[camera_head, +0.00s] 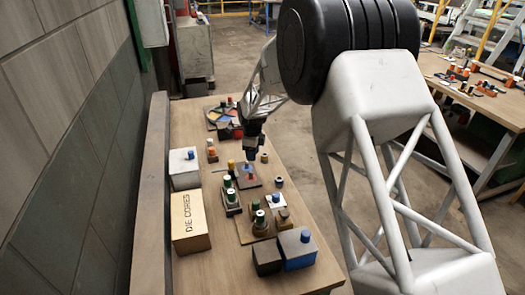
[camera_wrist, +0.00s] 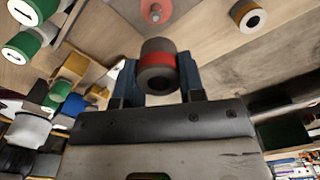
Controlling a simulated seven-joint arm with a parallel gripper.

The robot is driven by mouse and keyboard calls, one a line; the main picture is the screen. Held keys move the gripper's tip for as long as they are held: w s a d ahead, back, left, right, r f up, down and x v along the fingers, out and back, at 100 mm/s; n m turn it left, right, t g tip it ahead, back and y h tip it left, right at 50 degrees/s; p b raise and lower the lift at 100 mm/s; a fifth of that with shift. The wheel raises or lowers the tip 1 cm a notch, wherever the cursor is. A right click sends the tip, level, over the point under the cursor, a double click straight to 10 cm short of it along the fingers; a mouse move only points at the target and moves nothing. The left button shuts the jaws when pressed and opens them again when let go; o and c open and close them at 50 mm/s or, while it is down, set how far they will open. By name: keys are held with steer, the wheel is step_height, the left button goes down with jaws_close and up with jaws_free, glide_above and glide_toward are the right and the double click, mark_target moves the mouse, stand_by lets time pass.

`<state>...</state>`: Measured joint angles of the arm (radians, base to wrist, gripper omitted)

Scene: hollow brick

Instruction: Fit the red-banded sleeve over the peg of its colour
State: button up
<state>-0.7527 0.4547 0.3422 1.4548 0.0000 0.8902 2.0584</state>
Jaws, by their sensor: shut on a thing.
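My gripper (camera_wrist: 158,84) is shut on the red-banded sleeve (camera_wrist: 157,62), a dark hollow cylinder with a red ring, held between the two blue-grey fingers in the wrist view. A red peg (camera_wrist: 155,11) stands on a grey plate beyond the sleeve, at the top of that view. The sleeve is apart from this peg. The held sleeve is too small to make out there.
A yellow-banded sleeve (camera_wrist: 249,17) lies on the bench at the upper right of the wrist view. Green-topped pieces (camera_head: 259,217) stand close by. A white box (camera_head: 185,168) and the DIE CORES box (camera_head: 189,220) line the left side. A blue block (camera_head: 297,250) stands at the near end.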

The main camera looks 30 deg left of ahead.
steer(key=shift+s+a, duration=0.15)
steer(key=shift+s, duration=0.1)
steer(key=shift+f, duration=0.2)
steer(key=shift+f, duration=2.5)
steer(key=shift+f, duration=2.15)
stand_by(0.3)
steer(key=o, duration=1.1)
steer(key=shift+c, duration=0.2)
steer(key=shift+r, duration=3.9)
